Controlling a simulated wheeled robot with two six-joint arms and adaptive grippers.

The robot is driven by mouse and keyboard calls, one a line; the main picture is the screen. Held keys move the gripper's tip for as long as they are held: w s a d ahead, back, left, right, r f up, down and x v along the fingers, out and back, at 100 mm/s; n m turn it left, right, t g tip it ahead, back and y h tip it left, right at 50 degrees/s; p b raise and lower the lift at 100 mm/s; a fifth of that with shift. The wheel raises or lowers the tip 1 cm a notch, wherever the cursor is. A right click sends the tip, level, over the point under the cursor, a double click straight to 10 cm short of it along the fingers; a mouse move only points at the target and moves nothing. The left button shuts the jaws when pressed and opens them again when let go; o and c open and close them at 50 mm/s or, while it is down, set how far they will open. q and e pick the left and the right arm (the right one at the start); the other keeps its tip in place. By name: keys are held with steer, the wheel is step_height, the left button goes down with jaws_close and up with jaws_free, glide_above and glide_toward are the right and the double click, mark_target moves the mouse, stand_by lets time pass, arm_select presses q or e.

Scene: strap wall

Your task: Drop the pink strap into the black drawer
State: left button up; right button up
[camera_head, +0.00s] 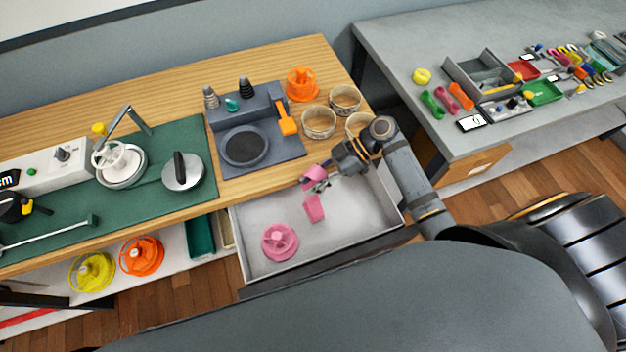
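The pink strap (314,208) hangs from my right gripper (318,182), with one part above the fingers and one part below. The gripper appears closed around its middle, though the fingertips are small and partly covered by the strap. The drawer (355,218) is pulled out under the wooden bench; it has a pale grey inside and a dark front. The strap and gripper are over the drawer's opening; I cannot tell whether the strap's lower end touches the drawer floor. A pink spool (280,242) lies in the drawer's front left part. My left gripper is not in view.
On the wooden bench (270,190) are a grey fixture (277,165), an orange spool (302,84) and several tan rolls (318,123). A shelf below holds yellow (91,271) and orange (142,256) spools. A grey table (395,55) with trays stands at right. The drawer's right part is bare.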

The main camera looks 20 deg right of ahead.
steer(key=o, duration=0.6)
steer(key=shift+o, duration=0.3)
steer(key=o, duration=0.7)
steer(key=shift+c, duration=0.2)
steer(key=d+r+h+p, duration=0.1)
steer(key=p, duration=0.1)
steer(key=d+r+h+p, duration=0.1)
steer(key=r+h+p, duration=0.1)
steer(key=d+r+h+p, duration=0.1)
steer(key=r+p, duration=0.1)
steer(key=shift+w+h+p, duration=0.15)
steer(key=shift+h+p, duration=0.15)
